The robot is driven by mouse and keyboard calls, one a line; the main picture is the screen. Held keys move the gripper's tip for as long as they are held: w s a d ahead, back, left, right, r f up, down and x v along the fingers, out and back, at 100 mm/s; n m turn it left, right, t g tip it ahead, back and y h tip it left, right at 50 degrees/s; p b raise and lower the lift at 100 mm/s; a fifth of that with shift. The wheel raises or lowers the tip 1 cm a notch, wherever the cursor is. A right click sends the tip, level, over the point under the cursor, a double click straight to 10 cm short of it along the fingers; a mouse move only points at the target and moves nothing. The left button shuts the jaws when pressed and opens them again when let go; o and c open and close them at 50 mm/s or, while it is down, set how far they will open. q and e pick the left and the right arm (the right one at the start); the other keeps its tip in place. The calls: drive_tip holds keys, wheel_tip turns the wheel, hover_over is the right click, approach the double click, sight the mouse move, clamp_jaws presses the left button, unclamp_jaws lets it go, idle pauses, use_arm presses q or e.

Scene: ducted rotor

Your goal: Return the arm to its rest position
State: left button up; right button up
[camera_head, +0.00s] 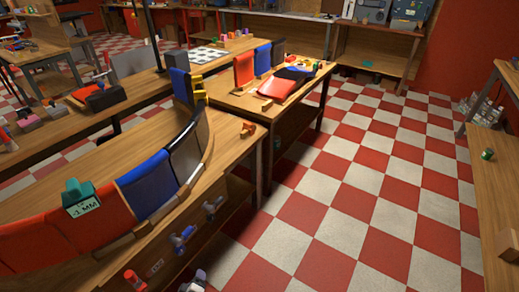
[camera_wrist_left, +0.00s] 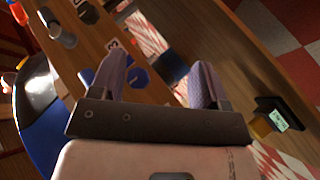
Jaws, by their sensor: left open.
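My left gripper (camera_wrist_left: 156,75) shows in the left wrist view, with its two pale purple fingers spread apart and nothing visible between them. Beyond the fingers is a wooden bench face, with a round blue part (camera_wrist_left: 136,75) behind the gap. I cannot clearly make out this gripper in the head view. My right gripper is in neither view.
A curved row of red, blue (camera_head: 148,184) and black panels stands on the near wooden bench. A teal block (camera_head: 78,194) labelled ".1 MM" rests at the red panels. Clamps (camera_head: 184,240) project from the bench front. The checkered floor (camera_head: 350,195) right of the benches is largely clear.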

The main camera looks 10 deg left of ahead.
use_arm(q)
drive_tip(key=w+d+r+m+g+h, duration=0.2)
drive_tip(key=d+r+m+h, duration=0.3)
drive_tip(key=r+m, duration=0.45)
drive_tip(key=s+d+r+m+g+p, duration=0.1)
drive_tip(key=s+r+m+g+p, duration=0.15)
drive_tip(key=s+r, duration=0.65)
drive_tip(key=s+d+r+m+y+p, duration=0.1)
drive_tip(key=s+d+r+m+p, duration=0.25)
drive_tip(key=s+r, duration=0.85)
drive_tip(key=s+d+f+g+p, duration=0.1)
drive_tip(key=s+g+p, duration=0.3)
drive_tip(key=s, duration=0.6)
wheel_tip(320, 180, up, 37)
drive_tip(key=p, duration=3.6)
drive_tip(key=shift+w+d+p, duration=0.2)
drive_tip(key=shift+w+p, duration=0.2)
drive_tip(key=shift+m+t, duration=0.25)
